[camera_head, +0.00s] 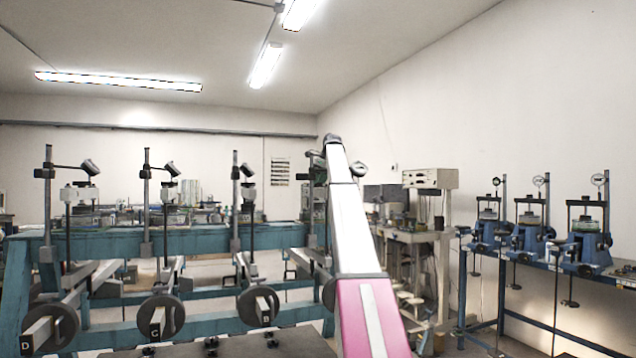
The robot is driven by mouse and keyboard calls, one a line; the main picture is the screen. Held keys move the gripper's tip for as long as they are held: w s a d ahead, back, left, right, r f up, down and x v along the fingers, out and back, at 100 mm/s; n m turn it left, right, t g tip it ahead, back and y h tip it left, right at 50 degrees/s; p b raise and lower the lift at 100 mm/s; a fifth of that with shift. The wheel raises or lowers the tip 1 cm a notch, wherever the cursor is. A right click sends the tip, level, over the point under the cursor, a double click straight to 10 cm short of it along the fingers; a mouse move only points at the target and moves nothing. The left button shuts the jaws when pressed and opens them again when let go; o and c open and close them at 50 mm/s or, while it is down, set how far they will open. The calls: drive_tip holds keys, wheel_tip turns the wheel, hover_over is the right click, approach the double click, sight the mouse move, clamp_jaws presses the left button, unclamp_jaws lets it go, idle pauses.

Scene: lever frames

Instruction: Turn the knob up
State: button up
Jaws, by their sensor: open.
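I cannot clearly make out the knob. A dark flat surface (255,348) shows at the bottom edge, left of my arm. A small dark upright piece (211,343) shows at its near side, too small to tell whether it is a knob. A pink and white tapering link, which looks like part of my arm, rises from the bottom centre to a dark rounded end. My gripper does not show in this view, so its place relative to the knob is hidden.
A blue-green frame (120,240) with several posts and round weights (165,315) fills the left. A bench (415,235) with a box-like instrument (430,178) stands behind my arm. Blue machines (587,250) stand on a blue stand at right. Some floor shows between.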

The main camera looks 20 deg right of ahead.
drive_tip(key=v, duration=1)
drive_tip(key=shift+d+r, duration=0.1)
